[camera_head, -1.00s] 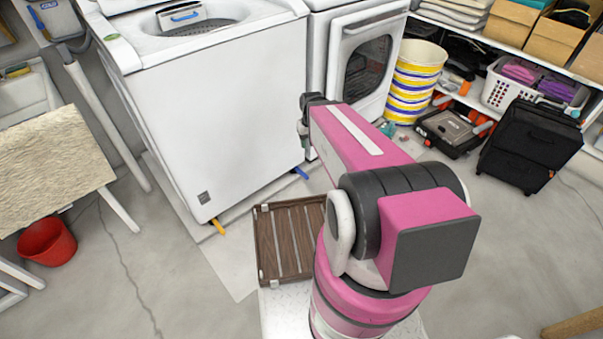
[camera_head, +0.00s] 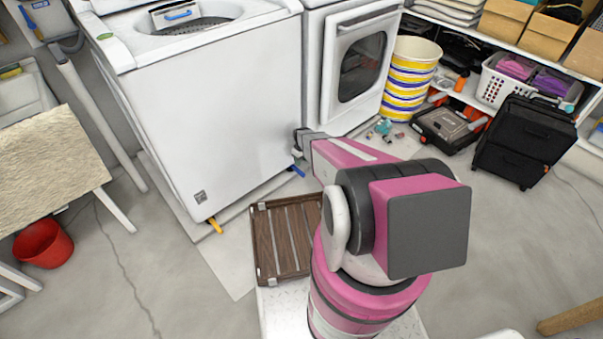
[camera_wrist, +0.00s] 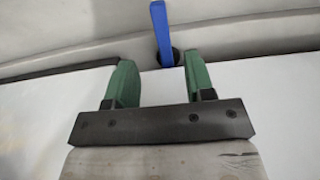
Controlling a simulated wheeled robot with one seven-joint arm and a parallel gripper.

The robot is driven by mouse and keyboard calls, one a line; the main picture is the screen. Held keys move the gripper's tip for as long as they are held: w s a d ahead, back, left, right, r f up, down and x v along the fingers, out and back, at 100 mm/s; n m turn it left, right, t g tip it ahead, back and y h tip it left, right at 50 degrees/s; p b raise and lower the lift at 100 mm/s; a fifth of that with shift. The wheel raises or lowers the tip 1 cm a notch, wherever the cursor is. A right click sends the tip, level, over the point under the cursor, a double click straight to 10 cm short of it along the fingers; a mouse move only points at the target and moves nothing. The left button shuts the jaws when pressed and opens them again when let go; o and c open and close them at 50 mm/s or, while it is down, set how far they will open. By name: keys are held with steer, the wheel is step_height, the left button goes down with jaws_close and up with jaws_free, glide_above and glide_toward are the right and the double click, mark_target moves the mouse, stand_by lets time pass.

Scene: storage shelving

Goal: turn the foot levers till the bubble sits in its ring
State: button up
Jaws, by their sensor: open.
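The white washer (camera_head: 215,110) stands at the centre left. An orange foot lever (camera_head: 215,225) sticks out at its front left bottom corner, and a blue foot lever (camera_head: 298,171) at its right bottom corner. A small green round spot (camera_head: 105,37) on the washer's top left corner may be the bubble level; it is too small to read. My gripper (camera_wrist: 160,60) has green fingers spread apart and empty. In the wrist view the blue lever (camera_wrist: 160,30) stands beyond and between the fingertips. In the head view my gripper is low beside the washer's right side, just above the blue lever.
A white front-door machine (camera_head: 350,65) stands right of the washer. A slatted brown crate (camera_head: 262,240) sits in front of my arm. A striped bucket (camera_head: 408,80), a tool case (camera_head: 445,128) and a black drawer unit (camera_head: 522,143) stand at right. A red bucket (camera_head: 43,243) is at left.

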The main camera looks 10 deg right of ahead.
mark_target(301, 173)
step_height(301, 173, down, 10)
steer(key=shift+r, duration=0.1)
stand_by(0.4)
jaws_close()
